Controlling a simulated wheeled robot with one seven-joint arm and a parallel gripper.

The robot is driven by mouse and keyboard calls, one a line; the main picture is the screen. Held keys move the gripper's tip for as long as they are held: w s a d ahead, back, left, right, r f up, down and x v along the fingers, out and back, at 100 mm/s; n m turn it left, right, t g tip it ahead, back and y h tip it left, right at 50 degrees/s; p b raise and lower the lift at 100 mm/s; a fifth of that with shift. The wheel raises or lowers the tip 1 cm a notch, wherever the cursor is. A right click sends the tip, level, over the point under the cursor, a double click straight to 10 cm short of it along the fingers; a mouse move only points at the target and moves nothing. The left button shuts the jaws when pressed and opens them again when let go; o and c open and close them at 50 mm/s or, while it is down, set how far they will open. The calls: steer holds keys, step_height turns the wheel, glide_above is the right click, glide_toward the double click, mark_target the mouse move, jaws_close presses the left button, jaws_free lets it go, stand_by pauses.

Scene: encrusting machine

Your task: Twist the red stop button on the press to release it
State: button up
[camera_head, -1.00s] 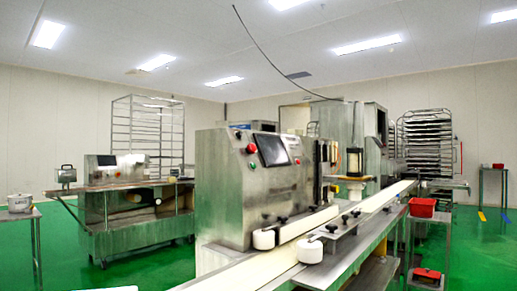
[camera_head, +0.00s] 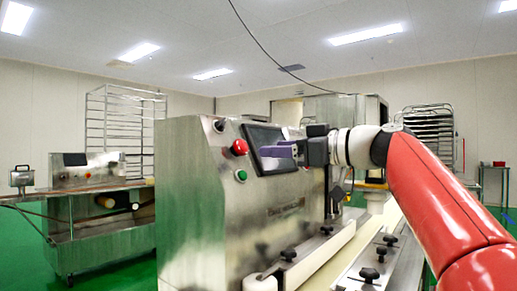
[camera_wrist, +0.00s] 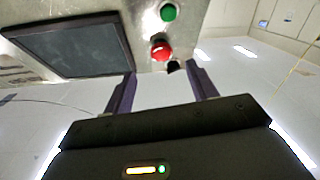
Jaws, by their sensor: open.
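The red stop button (camera_head: 239,147) is a round red knob on the upper front panel of the steel press (camera_head: 190,215), left of the dark screen. In the wrist view the red button (camera_wrist: 161,50) shows beyond the fingertips, roughly midway between them. My gripper (camera_head: 272,152) has purple fingers and reaches in from the right, in front of the screen, with a gap to the button. In the wrist view my gripper (camera_wrist: 164,80) is open, with nothing between its fingers.
A green button (camera_head: 241,175) is just below the red one, and a black knob (camera_head: 219,125) is above it. The dark screen (camera_wrist: 75,48) is close beside my fingers. A conveyor with black knobs (camera_head: 369,273) runs along the press's right side.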

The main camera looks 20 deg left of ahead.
mark_target(245, 147)
steer(key=p+x, duration=0.2)
steer(key=x, duration=0.5)
steer(key=shift+a+r, duration=0.1)
steer(key=shift+a, duration=0.3)
steer(key=c, duration=1)
